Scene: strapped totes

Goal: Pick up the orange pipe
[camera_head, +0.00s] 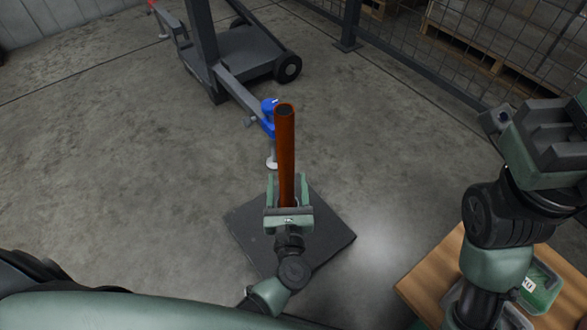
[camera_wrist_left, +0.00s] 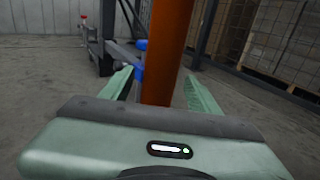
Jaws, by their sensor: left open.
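The orange pipe (camera_head: 286,150) stands upright in the head view, its dark open end at the top. My left gripper (camera_head: 288,190) is open around the lower visible part of the pipe, one finger on each side. In the left wrist view the pipe (camera_wrist_left: 167,50) rises between the two spread fingers of the left gripper (camera_wrist_left: 160,92), with gaps at both sides. The pipe's lower end is hidden behind the gripper. My right gripper (camera_head: 550,140) is at the right edge, well away from the pipe; its jaw state is unclear.
A dark square plate (camera_head: 335,236) lies on the floor below the left gripper. Behind the pipe stand a grey wheeled frame (camera_head: 240,60) and a blue fitting (camera_head: 268,115). A wooden surface with a green tote (camera_head: 540,292) is at lower right. The floor at left is clear.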

